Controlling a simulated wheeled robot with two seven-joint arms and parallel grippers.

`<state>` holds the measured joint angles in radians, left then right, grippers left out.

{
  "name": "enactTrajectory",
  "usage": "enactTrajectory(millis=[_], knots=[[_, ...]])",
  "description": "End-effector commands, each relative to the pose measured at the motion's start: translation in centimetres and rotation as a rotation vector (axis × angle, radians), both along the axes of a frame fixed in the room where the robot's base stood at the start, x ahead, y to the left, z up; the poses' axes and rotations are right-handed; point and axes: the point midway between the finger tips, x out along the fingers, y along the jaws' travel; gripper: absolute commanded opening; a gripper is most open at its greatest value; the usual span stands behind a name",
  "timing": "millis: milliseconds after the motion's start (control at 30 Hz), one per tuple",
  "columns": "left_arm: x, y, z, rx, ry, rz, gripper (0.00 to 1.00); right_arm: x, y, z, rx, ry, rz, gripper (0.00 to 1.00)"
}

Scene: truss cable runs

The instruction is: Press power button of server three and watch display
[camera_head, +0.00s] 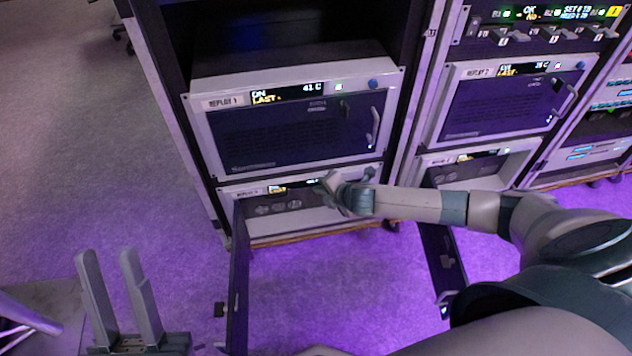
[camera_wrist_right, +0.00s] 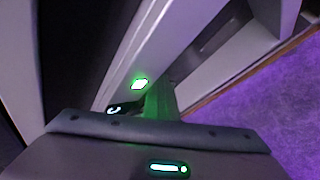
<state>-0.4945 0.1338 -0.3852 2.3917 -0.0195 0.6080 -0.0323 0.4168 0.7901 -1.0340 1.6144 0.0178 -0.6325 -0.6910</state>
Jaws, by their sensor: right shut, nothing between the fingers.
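The lowest server (camera_head: 262,222) in the left rack carries a small label too blurred to read surely. Its front door (camera_head: 238,285) hangs open towards me. Its display (camera_head: 290,187) is lit but partly hidden, and its text is too small to read. My right gripper (camera_head: 338,192) is shut and empty at the upper right of this server's front. In the right wrist view its fingers (camera_wrist_right: 160,100) point at a dark round button (camera_wrist_right: 123,109) with a pale mark, beside a lit white-green square (camera_wrist_right: 139,84). Contact cannot be told. My left gripper (camera_head: 108,256) is open and empty at lower left.
Above stands server Replay 1 (camera_head: 295,135), door closed, its display (camera_head: 288,93) lit. The right rack holds Replay 2 (camera_head: 505,100) and a lower server with an open door (camera_head: 440,262). Purple-lit floor (camera_head: 340,295) is free between the open doors.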

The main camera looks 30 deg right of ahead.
Motion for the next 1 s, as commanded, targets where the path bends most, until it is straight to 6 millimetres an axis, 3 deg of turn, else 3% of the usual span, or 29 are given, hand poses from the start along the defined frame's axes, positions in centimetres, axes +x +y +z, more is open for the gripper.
enactTrajectory(millis=[1000], knots=[[0.0,0.0,0.5,0.001,-0.001,0.000,0.31,1.7,-0.7,0.8,-0.005,-0.016,-0.006,0.00]])
